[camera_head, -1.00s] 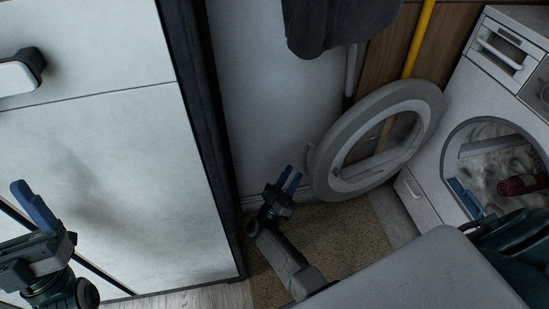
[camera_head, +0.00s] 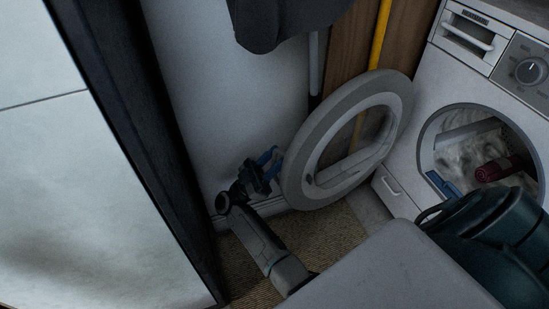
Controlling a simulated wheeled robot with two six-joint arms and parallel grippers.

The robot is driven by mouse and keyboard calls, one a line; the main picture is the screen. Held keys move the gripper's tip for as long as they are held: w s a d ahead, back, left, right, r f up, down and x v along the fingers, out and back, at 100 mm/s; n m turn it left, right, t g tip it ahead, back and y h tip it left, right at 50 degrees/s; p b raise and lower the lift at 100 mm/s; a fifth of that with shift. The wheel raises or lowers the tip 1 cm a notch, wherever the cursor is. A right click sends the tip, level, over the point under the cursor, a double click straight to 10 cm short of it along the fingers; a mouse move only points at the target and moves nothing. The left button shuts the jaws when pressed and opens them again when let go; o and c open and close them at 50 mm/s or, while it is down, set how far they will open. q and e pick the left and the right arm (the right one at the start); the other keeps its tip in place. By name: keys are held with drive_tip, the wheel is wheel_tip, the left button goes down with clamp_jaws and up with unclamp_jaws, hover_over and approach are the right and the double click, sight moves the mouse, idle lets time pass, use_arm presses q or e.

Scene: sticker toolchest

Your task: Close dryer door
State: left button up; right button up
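The dryer (camera_head: 400,170) stands at the right with its round opening showing. Its door (camera_head: 300,165), a grey ring with a clear middle, is swung wide open to the left.
A dark cloth (camera_head: 285,20) hangs above the door. A yellow pole (camera_head: 380,35) stands behind it. A white cabinet (camera_head: 80,200) fills the left. A woven mat (camera_head: 325,238) covers the floor.

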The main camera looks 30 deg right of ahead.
drive_tip(key=shift+d+r, duration=0.2)
clamp_jaws()
drive_tip(key=shift+s, duration=0.1)
